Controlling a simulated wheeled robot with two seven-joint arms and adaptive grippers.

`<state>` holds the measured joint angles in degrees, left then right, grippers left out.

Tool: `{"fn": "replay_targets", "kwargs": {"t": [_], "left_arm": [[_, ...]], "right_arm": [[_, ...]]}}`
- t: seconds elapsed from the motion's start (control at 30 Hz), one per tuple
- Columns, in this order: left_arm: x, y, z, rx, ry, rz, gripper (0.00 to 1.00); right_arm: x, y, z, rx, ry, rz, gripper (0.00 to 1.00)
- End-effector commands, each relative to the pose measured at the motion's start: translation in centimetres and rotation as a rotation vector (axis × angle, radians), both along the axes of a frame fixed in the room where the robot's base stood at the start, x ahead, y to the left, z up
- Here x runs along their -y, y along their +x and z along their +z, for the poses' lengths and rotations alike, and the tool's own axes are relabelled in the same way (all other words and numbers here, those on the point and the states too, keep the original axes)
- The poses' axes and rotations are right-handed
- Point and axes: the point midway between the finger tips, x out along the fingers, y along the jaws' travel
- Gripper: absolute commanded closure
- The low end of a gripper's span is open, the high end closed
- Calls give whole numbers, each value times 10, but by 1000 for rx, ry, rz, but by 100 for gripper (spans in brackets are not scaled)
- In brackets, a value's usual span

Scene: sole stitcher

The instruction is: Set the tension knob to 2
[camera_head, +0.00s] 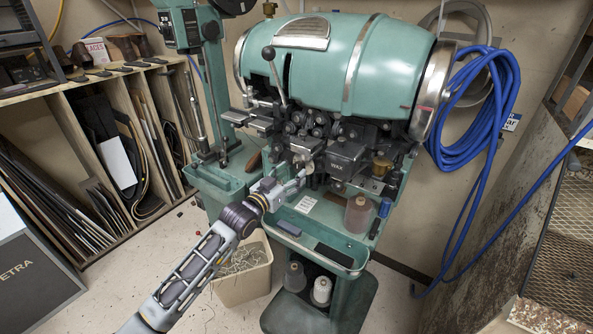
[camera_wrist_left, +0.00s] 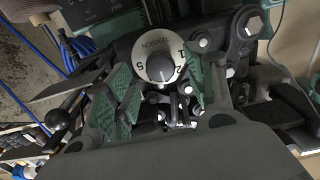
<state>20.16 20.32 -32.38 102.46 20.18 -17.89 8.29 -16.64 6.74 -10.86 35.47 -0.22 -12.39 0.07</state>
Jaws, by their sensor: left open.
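The tension knob is a round pale dial (camera_wrist_left: 158,50) with dark lettering around its face and a darker, smaller middle. It shows at the upper centre of the left wrist view. The marks are tilted and partly covered, so I cannot tell its setting for sure. My left gripper (camera_wrist_left: 158,92) is open, its green-padded fingers on either side of the dial's lower part; I cannot tell whether they touch it. In the head view the left gripper (camera_head: 298,180) is at the front of the green stitching machine (camera_head: 330,60). My right gripper is not in view.
A lever with a black ball (camera_head: 269,53) rises above the machine's front. A thread cone (camera_head: 357,213) and a blue spool (camera_head: 385,207) stand right of the gripper. A bin of scraps (camera_head: 243,279) sits below my arm. Blue hose (camera_head: 490,130) hangs at the right.

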Motion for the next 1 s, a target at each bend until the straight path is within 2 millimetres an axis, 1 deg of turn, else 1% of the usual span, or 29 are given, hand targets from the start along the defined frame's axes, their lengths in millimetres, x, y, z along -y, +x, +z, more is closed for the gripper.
{"fn": "replay_targets", "kwargs": {"t": [0.2,0.37,0.57,0.8,0.83,0.87,1.0], "left_arm": [[11,17,1,0,-1,-1,45],[17,25,1,1,-1,-1,45],[19,28,0,0,0,0,45],[19,29,0,0,0,0,45],[19,29,0,0,0,0,46],[19,28,0,0,0,0,50],[19,28,0,0,0,0,68]], "right_arm": [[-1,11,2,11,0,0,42],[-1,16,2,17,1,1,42],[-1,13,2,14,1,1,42],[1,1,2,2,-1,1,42],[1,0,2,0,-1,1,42],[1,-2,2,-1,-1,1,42],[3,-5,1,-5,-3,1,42]]}}
